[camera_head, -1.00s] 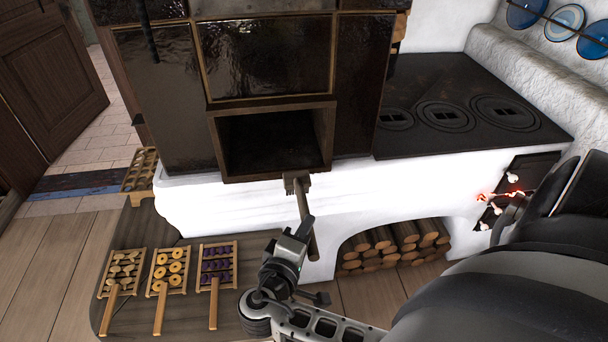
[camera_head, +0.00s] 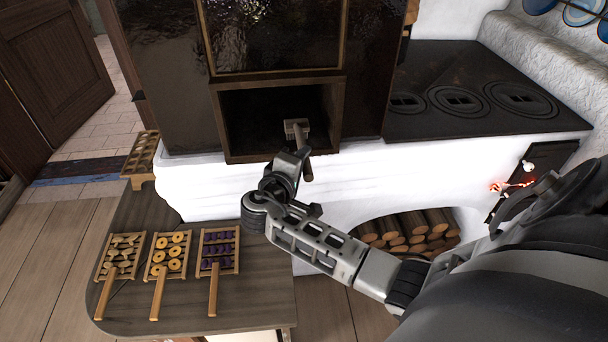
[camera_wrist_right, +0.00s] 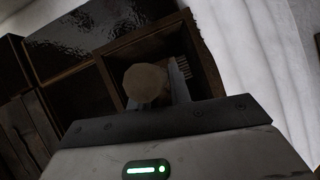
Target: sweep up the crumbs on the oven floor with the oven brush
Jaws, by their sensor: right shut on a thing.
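The oven brush (camera_head: 297,129) has a pale block head and a wooden handle. My right gripper (camera_head: 302,166) is shut on the handle, just in front of the oven opening. The brush head is at the mouth of the dark oven (camera_head: 262,118). In the right wrist view the round handle end (camera_wrist_right: 146,83) faces the camera, and the bristles (camera_wrist_right: 182,82) show beside it against the oven frame. The oven floor is too dark to tell any crumbs. My left gripper is not in view.
Three wooden trays with handles, holding pale pieces (camera_head: 121,256), yellow rings (camera_head: 168,255) and purple pieces (camera_head: 219,249), lie on the wooden bench (camera_head: 190,306). A black stove top (camera_head: 470,75) is at the right. Firewood (camera_head: 409,232) fills the arch below. Embers glow in the small firebox (camera_head: 505,186).

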